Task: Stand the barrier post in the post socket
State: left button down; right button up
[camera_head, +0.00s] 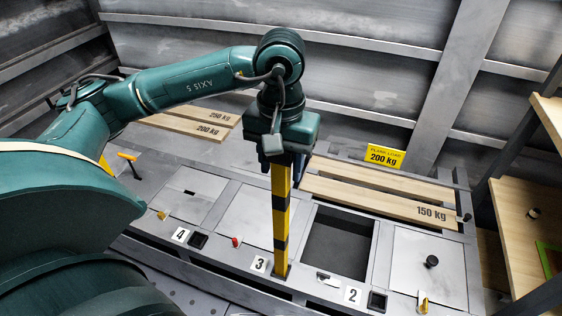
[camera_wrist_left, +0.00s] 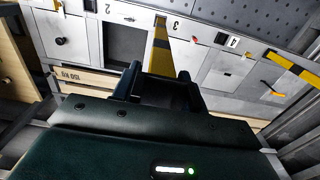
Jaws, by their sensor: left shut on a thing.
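The barrier post (camera_head: 281,205) is a yellow bar with black bands, standing about upright in the head view. My left gripper (camera_head: 285,158) is shut on its upper end. In the left wrist view the post (camera_wrist_left: 160,48) runs away from between the fingers of my left gripper (camera_wrist_left: 165,82). The post's foot is at the bench front beside label 3 (camera_head: 259,264). The socket there is hidden by the foot, and I cannot tell whether the foot is inside it. Dark square sockets show beside label 4 (camera_head: 197,240) and label 2 (camera_head: 377,301). My right gripper is out of view.
An open dark bay (camera_head: 338,242) lies right of the post, and a closed grey lid (camera_head: 258,217) lies left. A lid with a black knob (camera_head: 431,262) is further right. Planks marked 150 kg (camera_head: 380,198) lie behind. A wooden shelf (camera_head: 520,215) stands at the right.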

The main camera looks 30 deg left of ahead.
pick_arm(q)
jog(key=shift+b, duration=0.3)
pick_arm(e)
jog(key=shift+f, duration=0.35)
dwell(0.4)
pick_arm(q)
jog(key=shift+f+b, duration=0.65)
jog(key=shift+b, duration=0.25)
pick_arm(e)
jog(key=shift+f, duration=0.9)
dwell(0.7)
pick_arm(q)
jog(key=c, duration=0.7)
grip_release()
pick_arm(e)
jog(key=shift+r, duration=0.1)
pick_arm(q)
notch_tip(320, 180, up, 13)
jog(key=p, duration=0.3)
jog(key=shift+r+p, duration=0.1)
jog(key=shift+p, duration=0.2)
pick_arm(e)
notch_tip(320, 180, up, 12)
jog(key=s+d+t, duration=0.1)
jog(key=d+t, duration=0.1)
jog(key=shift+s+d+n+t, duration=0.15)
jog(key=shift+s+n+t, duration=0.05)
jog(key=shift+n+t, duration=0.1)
